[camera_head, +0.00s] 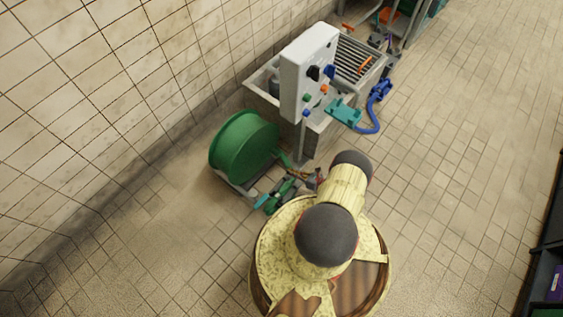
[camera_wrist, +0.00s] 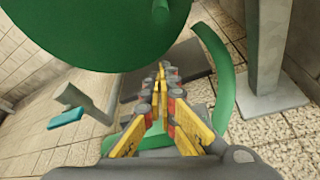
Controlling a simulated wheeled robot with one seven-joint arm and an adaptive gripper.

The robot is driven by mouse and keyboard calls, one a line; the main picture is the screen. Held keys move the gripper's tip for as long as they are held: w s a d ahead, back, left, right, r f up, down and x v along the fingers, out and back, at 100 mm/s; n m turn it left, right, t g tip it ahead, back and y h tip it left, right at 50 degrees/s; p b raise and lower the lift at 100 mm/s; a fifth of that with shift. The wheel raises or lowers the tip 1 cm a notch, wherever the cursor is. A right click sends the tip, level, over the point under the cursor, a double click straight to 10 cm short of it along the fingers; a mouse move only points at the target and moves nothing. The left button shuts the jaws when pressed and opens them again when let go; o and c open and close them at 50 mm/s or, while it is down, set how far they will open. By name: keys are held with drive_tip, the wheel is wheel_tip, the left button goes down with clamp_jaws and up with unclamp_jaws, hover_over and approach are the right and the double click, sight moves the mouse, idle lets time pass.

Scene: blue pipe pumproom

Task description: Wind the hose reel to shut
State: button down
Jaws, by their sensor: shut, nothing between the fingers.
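The hose reel is a large green drum (camera_head: 243,146) on a low grey frame on the floor, left of my arm in the head view. In the wrist view the drum (camera_wrist: 100,30) fills the upper left, and a curved green hose-like piece (camera_wrist: 222,85) hangs at the right. A grey bar with a teal end (camera_wrist: 65,117) shows at the left, apart from my fingers; a teal piece (camera_head: 262,201) also shows by the reel in the head view. My gripper (camera_wrist: 161,72) is shut and empty, just below the drum. Whether it touches the reel I cannot tell.
A grey control box (camera_head: 308,70) with coloured knobs stands on a post behind the reel. The post (camera_wrist: 265,50) rises at the right in the wrist view. A basin with a grate (camera_head: 355,62) and a blue hose (camera_head: 373,122) lie beyond.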

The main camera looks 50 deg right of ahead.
drive_tip(key=b+x, duration=0.2)
drive_tip(key=x, duration=0.8)
drive_tip(key=shift+s+d+r, duration=0.1)
drive_tip(key=shift+d+r, duration=0.2)
drive_tip(key=shift+r, duration=0.35)
drive_tip(key=shift+s+d+r, duration=0.1)
drive_tip(key=shift+d+r, duration=0.15)
drive_tip(key=shift+r, duration=0.4)
drive_tip(key=shift+s+d+r, duration=0.1)
drive_tip(key=shift+d+r, duration=0.2)
drive_tip(key=shift+r, duration=0.35)
